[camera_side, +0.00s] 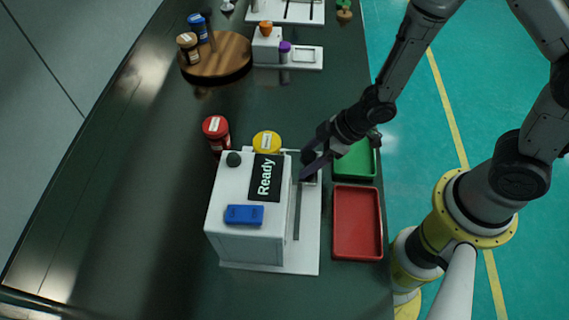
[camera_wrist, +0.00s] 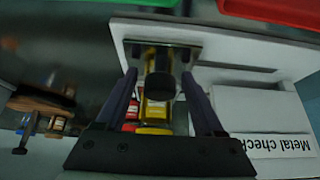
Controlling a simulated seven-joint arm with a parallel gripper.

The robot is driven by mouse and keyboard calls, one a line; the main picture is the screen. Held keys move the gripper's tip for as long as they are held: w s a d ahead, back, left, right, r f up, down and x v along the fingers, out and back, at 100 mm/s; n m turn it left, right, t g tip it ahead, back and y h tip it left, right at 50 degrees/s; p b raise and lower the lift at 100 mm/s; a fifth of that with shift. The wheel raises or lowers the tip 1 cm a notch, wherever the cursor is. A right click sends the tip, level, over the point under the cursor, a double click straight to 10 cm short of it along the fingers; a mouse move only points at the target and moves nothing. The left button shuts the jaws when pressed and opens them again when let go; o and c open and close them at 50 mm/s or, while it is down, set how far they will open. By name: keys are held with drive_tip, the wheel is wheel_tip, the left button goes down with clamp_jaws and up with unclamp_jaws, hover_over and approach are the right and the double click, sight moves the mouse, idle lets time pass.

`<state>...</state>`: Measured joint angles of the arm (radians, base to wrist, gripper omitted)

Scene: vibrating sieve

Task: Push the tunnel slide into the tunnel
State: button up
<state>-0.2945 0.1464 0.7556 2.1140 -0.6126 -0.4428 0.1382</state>
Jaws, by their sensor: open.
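The white machine (camera_side: 238,215) with a black "Ready" screen stands on a white base plate. In the wrist view its body, labelled "Metal check" (camera_wrist: 280,146), is at the right; I take it to be the tunnel. A flat translucent plate (camera_wrist: 185,50), apparently the tunnel slide, lies at the end of the base, outside the machine. A black round knob (camera_wrist: 160,86) stands up from it. My gripper (camera_side: 310,160) is at the far end of the base, beside the machine. In the wrist view its open fingers (camera_wrist: 158,78) are on either side of the knob; contact cannot be told.
A green tray (camera_side: 356,160) and a red tray (camera_side: 357,222) lie right of the base. A red-lidded jar (camera_side: 215,128) and a yellow-lidded jar (camera_side: 266,141) stand behind the machine. A round wooden stand (camera_side: 222,58) is farther back. The table's left side is clear.

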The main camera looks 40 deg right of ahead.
drive_tip(key=shift+s+a, duration=4.8)
drive_tip(key=o, duration=0.5)
drive_tip(key=v, duration=0.9)
